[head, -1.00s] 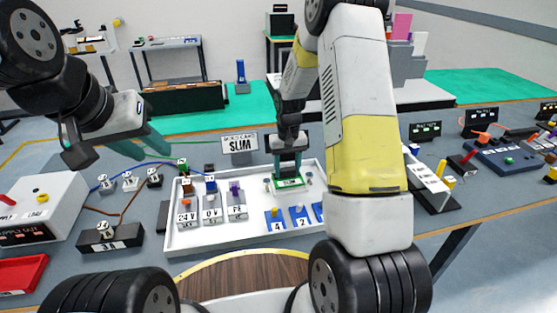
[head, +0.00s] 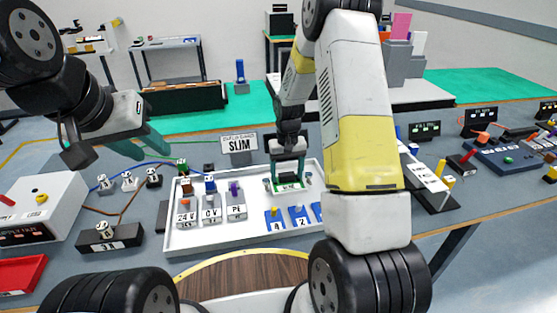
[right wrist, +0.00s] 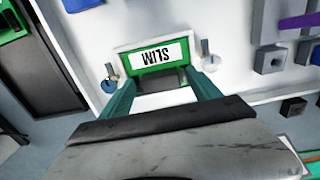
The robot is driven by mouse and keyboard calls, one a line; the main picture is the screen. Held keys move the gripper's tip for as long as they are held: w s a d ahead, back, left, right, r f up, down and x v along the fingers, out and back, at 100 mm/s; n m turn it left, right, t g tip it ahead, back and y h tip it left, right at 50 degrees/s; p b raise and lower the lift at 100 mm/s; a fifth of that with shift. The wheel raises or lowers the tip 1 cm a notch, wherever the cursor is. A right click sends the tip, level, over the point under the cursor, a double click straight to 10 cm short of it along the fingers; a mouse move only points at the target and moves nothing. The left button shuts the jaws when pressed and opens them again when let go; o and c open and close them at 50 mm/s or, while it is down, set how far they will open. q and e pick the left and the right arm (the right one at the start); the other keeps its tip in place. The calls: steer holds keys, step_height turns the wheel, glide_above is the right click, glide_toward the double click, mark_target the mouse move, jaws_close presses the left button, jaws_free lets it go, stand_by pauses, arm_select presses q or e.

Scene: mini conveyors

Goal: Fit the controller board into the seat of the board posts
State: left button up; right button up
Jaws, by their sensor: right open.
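Whether the board is fully seated cannot be told. My left gripper (head: 140,150) is open and empty, above the table at left.
The white tray (head: 210,241) also holds labelled grey blocks (head: 211,210) and blue blocks (head: 298,217). A SLIM sign (head: 239,143) stands behind it. A black block (head: 110,238) and a white supply box (head: 45,205) are at left. A blue unit (head: 500,158) is at far right.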

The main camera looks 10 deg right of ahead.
mark_target(287, 174)
step_height(287, 174, up, 12)
steer(key=f, duration=0.1)
steer(key=s+r+t+y, duration=0.1)
steer(key=s+r, duration=0.4)
steer(key=r, duration=0.3)
steer(key=s+r+t, duration=0.2)
steer(key=s+r, duration=0.3)
steer(key=r, duration=0.2)
steer(key=s+a+r+t, duration=0.1)
steer(key=s+r, duration=0.1)
steer(key=s, duration=0.5)
steer(key=s+a+r+t+y, duration=0.1)
steer(key=s+r+t, duration=0.1)
steer(key=s, duration=0.6)
steer(key=shift+s+r, duration=0.2)
steer(key=shift+r, duration=0.5)
steer(key=shift+a, duration=0.1)
